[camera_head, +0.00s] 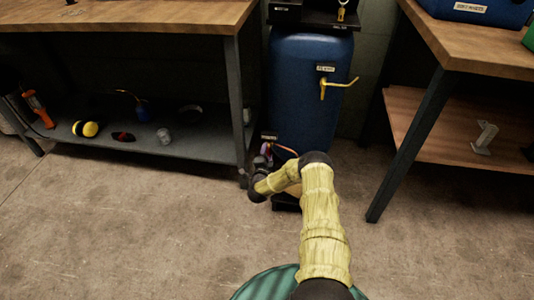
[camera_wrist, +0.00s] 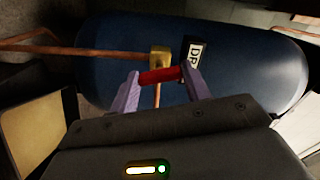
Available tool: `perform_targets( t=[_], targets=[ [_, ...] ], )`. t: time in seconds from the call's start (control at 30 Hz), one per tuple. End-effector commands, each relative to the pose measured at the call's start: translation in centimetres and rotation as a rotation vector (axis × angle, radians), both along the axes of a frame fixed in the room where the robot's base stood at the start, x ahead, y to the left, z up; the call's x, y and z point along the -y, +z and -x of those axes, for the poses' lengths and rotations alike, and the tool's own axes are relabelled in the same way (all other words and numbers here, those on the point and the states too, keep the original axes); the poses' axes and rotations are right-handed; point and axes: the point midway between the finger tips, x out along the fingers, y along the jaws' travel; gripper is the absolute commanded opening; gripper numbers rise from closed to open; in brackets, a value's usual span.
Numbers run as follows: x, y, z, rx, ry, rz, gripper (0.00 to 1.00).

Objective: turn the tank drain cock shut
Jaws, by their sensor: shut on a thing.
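The blue tank (camera_head: 305,90) stands upright between two benches in the head view and fills the wrist view (camera_wrist: 110,75) sideways. In the wrist view the drain cock has a brass body (camera_wrist: 160,56) and a red handle (camera_wrist: 160,75), beside a white label (camera_wrist: 194,50) that reads "DR", the rest being hard to read. My gripper (camera_wrist: 161,82) has its purple fingers closed on the two ends of the red handle. The handle lies across between them, slightly tilted. In the head view my gripper (camera_head: 265,158) is at the tank's lower left, where my arm hides most of the cock.
Copper pipe (camera_wrist: 85,53) runs left from the brass body, and another piece goes down. A yellow lever (camera_head: 324,88) sits higher on the tank. The left bench leg (camera_head: 237,110) stands close to my gripper. The right bench (camera_head: 485,45) is farther off; open floor lies in front.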

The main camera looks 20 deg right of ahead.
Motion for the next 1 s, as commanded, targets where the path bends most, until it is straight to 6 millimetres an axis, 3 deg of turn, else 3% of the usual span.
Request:
perform_targets(
  t=[0.4,1.0],
  targets=[
    [0.14,-0.06,0.04,0.157,-0.002,-0.235,0.24],
    [0.14,-0.07,0.04,0.191,-0.002,-0.285,0.24]
  ],
)
